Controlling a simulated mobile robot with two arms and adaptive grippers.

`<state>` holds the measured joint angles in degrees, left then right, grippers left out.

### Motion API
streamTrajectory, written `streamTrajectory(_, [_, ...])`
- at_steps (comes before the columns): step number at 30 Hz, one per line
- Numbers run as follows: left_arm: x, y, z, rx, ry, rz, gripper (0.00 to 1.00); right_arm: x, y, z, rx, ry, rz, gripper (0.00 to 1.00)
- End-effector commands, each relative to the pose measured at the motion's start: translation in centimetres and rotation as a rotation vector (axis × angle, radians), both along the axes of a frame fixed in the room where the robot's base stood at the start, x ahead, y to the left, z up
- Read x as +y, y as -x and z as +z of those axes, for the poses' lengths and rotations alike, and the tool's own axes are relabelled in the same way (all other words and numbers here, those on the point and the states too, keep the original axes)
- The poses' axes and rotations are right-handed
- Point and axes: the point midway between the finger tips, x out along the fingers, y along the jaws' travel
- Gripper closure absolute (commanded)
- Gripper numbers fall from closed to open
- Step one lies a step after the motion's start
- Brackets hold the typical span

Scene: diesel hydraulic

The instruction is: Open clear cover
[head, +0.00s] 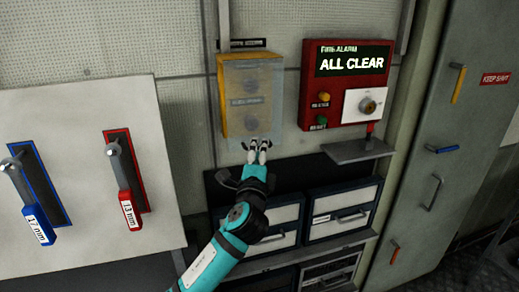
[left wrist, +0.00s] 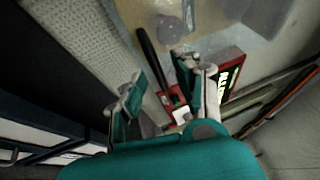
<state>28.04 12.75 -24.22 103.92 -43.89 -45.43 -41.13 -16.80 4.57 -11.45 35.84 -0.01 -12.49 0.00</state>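The clear cover (head: 253,98) is a see-through box over a yellow panel (head: 224,100) on the wall, with round buttons visible behind it. It appears closed. In the left wrist view the clear cover (left wrist: 210,35) fills the top. My left gripper (head: 258,147) is at the cover's lower edge, its fingers pointing up toward it. In the left wrist view the left gripper (left wrist: 165,95) shows its two fingers apart, with nothing clearly held between them. Whether a fingertip touches the cover cannot be told. My right gripper is not in view.
A red fire alarm box (head: 310,85) reading "ALL CLEAR" is right of the cover, with a small shelf (head: 358,150) below. Drawers (head: 343,212) stand under the gripper. Blue (head: 38,222) and red (head: 131,212) levers are at left. A tall cabinet (head: 425,130) is at right.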

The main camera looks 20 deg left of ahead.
Motion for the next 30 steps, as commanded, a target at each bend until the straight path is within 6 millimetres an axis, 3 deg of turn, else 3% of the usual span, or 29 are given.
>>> streamTrajectory(6, [0.3, -1.5, 0.3, 0.000, 0.000, 0.001, 0.68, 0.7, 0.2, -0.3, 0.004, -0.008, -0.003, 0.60])
streamTrajectory(14, [0.3, -1.6, 0.3, 0.000, 0.001, 0.000, 0.68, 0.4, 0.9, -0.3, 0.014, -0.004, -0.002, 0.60])
streamTrajectory(22, [0.3, -1.6, 0.3, 0.000, 0.000, 0.000, 1.00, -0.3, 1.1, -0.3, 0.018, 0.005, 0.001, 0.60])
streamTrajectory(30, [0.3, -1.6, 0.2, 0.002, 0.000, 0.001, 1.00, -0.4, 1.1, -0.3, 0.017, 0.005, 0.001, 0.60])
